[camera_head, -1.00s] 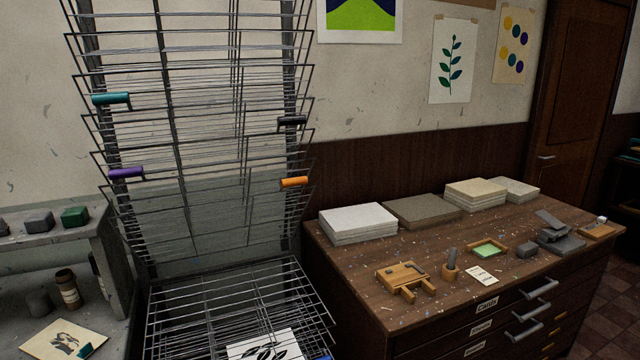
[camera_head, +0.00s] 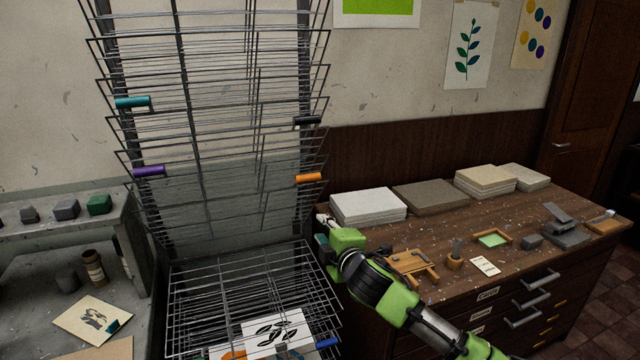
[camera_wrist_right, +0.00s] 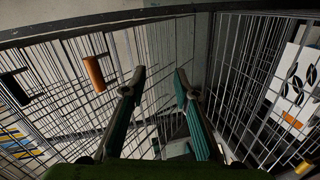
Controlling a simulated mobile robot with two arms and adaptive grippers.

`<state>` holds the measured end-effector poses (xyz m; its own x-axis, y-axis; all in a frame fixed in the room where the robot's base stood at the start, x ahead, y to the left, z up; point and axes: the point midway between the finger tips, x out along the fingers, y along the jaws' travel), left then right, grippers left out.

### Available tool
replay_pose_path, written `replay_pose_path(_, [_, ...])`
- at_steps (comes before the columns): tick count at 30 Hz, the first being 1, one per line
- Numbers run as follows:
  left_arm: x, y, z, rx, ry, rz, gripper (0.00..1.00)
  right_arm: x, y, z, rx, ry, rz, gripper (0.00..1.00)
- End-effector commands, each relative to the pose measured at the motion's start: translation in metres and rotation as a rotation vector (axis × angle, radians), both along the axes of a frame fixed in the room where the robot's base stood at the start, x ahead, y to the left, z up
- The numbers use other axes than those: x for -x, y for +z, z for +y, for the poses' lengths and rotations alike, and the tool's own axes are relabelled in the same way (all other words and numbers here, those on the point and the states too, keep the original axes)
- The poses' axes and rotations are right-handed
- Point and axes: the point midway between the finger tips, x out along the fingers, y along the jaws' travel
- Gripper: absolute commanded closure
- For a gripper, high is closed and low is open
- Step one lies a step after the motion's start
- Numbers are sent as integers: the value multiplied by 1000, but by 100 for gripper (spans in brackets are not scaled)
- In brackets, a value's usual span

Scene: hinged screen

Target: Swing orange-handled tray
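The orange handle (camera_head: 308,178) is on the right edge of a wire tray in the raised stack of the drying rack. It also shows in the right wrist view (camera_wrist_right: 94,74), left of my fingers. My right gripper (camera_head: 323,228) is below that handle, beside the rack's right edge. In the right wrist view its two teal-padded fingers (camera_wrist_right: 160,76) are apart with nothing between them; wires show behind. They do not touch the handle. My left gripper is not in view.
Other raised trays carry teal (camera_head: 133,103), purple (camera_head: 149,171) and black (camera_head: 307,121) handles. Lowered trays below hold a leaf print (camera_head: 278,333). A wooden cabinet (camera_head: 430,222) with paper stacks and tools stands right; a grey shelf (camera_head: 40,235) stands left.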

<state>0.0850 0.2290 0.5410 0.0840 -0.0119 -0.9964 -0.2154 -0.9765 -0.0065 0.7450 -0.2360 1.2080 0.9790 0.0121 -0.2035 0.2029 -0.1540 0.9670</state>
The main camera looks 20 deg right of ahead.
Motion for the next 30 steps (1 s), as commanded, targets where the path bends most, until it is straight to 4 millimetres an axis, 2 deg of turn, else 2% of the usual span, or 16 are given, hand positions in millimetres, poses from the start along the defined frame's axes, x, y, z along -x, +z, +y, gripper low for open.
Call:
replay_pose_path(1, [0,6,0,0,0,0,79,-2,34,2,41,12,-42,72])
replay_pose_path(3, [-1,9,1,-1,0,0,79,-2,65,5,85,26,-84,72])
replay_pose_path(6, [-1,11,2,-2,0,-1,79,-1,93,7,131,38,-125,72])
replay_pose_path(8, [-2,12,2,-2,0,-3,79,-1,102,9,146,42,-138,72])
replay_pose_path(14, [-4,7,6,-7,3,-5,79,-12,106,10,155,42,-147,72])
replay_pose_path(28, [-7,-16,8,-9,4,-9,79,-81,101,12,153,41,-147,72])
replay_pose_path(29, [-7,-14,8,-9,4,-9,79,-80,102,12,154,43,-146,77])
replay_pose_path(30, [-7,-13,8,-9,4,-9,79,-79,102,12,153,44,-146,88])
